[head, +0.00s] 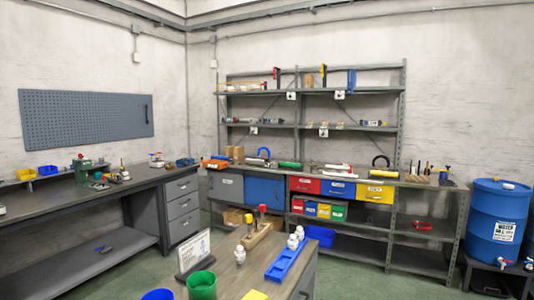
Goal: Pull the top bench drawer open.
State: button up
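A grey workbench (140,182) runs along the left wall. At its right end is a stack of three grey drawers. The top drawer (182,187) looks shut, with its front about flush with the drawers below. The middle drawer (183,207) and the bottom drawer (184,226) also look shut. A small handle shows on the fronts, but its detail is too small to tell. My gripper is not in this view.
A nearer table (226,262) holds a blue tray (283,262), a green cup (201,285) and a sign (194,254). It stands in front of the drawers, to the right. Green floor (115,272) shows between. A blue barrel (497,222) stands far right.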

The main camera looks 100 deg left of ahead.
aim_at(175, 189)
jog(key=u, duration=3.9)
jog(key=i+j+u, duration=0.3)
jog(key=i+u, duration=0.15)
jog(key=i, duration=0.2)
jog(key=i+j+u, duration=0.1)
jog(key=i+u, duration=0.4)
jog(key=i, duration=0.15)
jog(key=i+z, duration=0.45)
jog(key=i, duration=0.15)
jog(key=i+j+z, duration=0.2)
jog(key=i+z, duration=0.25)
jog(key=i, duration=0.15)
jog(key=i+l+z, duration=0.3)
jog(key=i+z, duration=0.15)
jog(key=i, duration=0.15)
jog(key=i+z, duration=0.45)
jog(key=i, duration=0.15)
jog(key=i+j+z, duration=0.1)
jog(key=i+z, duration=0.4)
jog(key=i, duration=0.1)
